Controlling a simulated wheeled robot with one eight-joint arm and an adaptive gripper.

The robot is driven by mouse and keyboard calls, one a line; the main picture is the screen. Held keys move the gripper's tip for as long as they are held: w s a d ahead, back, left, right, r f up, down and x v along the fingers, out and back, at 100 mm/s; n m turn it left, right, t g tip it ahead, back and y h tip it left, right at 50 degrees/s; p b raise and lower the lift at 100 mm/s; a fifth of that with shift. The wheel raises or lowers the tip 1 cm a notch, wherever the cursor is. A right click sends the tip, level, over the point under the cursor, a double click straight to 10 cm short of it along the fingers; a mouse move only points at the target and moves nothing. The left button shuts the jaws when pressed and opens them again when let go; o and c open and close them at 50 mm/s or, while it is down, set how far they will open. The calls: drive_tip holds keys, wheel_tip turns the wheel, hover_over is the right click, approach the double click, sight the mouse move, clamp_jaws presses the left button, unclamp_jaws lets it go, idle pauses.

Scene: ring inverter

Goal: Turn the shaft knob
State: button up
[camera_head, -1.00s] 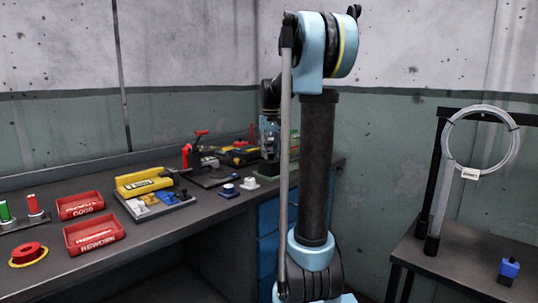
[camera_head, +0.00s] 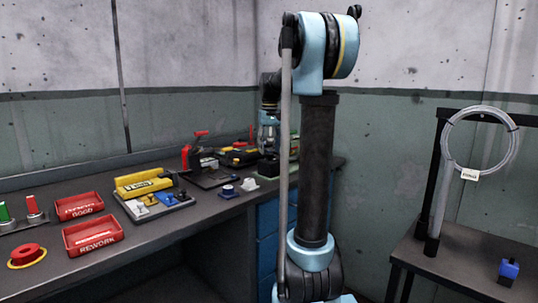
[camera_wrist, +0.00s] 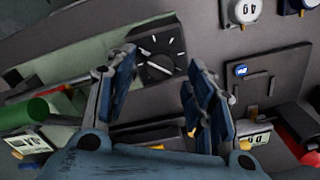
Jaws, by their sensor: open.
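The knob (camera_wrist: 157,68) is a black round dial with a pale pointer line, set on a dark panel with white tick marks around it. It shows at the upper middle of the wrist view. My gripper (camera_wrist: 163,72) is open, with one blue-padded finger left of the knob and the other right of it. The fingers appear nearer the camera than the dial, and I cannot tell the gap in depth. Nothing is held between them. In the head view my gripper (camera_head: 268,142) hangs over the far right end of the bench, and the knob cannot be made out there.
Red trays (camera_head: 93,235), a yellow-topped fixture (camera_head: 144,182) and a red-handled clamp (camera_head: 192,155) stand on the bench (camera_head: 150,237). A green cylinder (camera_wrist: 24,113) lies left of my fingers in the wrist view. A side table (camera_head: 455,262) with a cable coil stands right.

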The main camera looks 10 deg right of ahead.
wheel_tip(320, 180, up, 9)
drive_tip(key=shift+r, duration=0.2)
idle(0.4)
drive_tip(key=s+f+m+t, duration=0.1)
drive_tip(key=s+f+t, duration=0.1)
drive_tip(key=s+f, duration=3.1)
drive_tip(key=shift+s, duration=1.2)
